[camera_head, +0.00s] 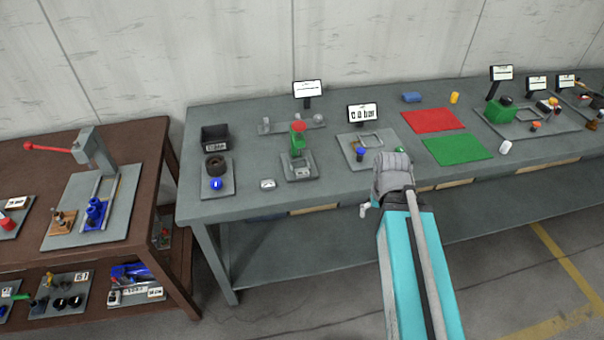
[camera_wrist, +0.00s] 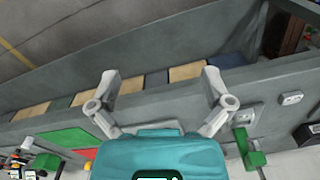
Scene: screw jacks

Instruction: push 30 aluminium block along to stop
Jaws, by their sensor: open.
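My gripper (camera_wrist: 160,78) is open and empty in the wrist view, its two fingers spread wide over the bench's front edge. In the head view my gripper (camera_head: 378,196) is at the same edge, partly hidden by my arm. A grey plate (camera_head: 291,126) at the back of the bench carries small pale metal pieces, one at its left end (camera_head: 265,125) and one at its right (camera_head: 318,118). They are apart from my gripper. Which piece is the 30 aluminium block is too small to tell.
A green press (camera_head: 298,140) with a red top stands in front of that plate. A display (camera_head: 362,113) stands behind another fixture plate (camera_head: 352,150). Red (camera_head: 432,121) and green (camera_head: 457,150) mats lie to the right. A black bin (camera_head: 215,136) stands at the left.

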